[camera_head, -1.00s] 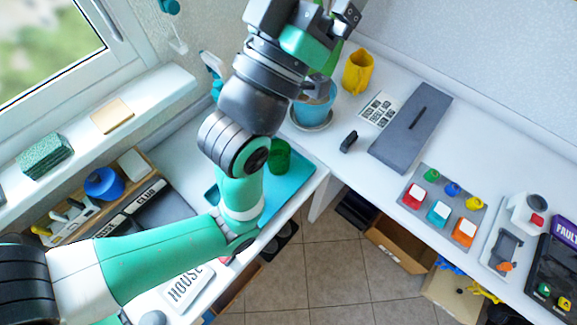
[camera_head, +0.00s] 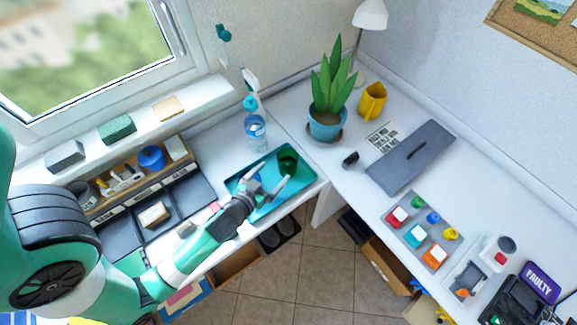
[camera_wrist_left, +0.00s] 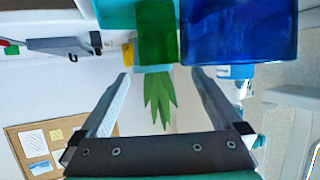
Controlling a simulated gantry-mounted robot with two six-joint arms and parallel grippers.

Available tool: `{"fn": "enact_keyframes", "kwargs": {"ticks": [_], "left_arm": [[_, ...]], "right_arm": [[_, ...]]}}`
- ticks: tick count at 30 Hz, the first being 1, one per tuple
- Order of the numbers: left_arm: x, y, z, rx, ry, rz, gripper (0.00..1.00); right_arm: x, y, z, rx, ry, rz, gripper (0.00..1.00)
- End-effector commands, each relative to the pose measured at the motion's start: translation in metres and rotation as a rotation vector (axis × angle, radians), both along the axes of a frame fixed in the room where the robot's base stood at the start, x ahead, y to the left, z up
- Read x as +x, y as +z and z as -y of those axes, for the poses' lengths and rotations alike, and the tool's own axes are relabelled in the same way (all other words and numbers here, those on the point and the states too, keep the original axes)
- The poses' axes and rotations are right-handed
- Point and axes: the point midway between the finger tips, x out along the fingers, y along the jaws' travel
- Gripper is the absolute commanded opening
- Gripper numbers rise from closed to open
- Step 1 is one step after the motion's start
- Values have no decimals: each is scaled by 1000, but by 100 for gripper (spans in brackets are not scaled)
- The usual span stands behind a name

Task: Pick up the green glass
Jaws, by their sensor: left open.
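The green glass (camera_head: 288,160) stands on the teal tray (camera_head: 302,186) in the head view, near the tray's far right part. In the left wrist view the green glass (camera_wrist_left: 157,32) shows upside down, ahead of the fingertips and roughly centred between them. A blue glass (camera_wrist_left: 240,32) stands close beside it there; in the head view the blue glass (camera_head: 254,184) is partly hidden by my gripper. My left gripper (camera_head: 270,181) is open and empty, low over the tray, with its fingers pointing toward the green glass. The left gripper (camera_wrist_left: 160,73) also shows in the wrist view. My right gripper is not in view.
The tray's right part is clear.

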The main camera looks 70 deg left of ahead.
Motion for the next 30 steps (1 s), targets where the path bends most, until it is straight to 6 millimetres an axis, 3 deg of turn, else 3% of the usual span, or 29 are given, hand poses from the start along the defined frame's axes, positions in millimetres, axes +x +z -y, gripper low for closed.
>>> {"fn": "enact_keyframes", "kwargs": {"ticks": [6,14,21,30], "left_arm": [[32,-14,-23,0,2,3,100],[42,-19,-29,1,-1,3,100],[72,-33,-49,0,1,4,100],[78,-34,-53,1,-1,2,100]], "right_arm": [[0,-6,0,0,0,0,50],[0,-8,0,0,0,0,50],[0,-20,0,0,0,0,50],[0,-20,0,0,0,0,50]]}}
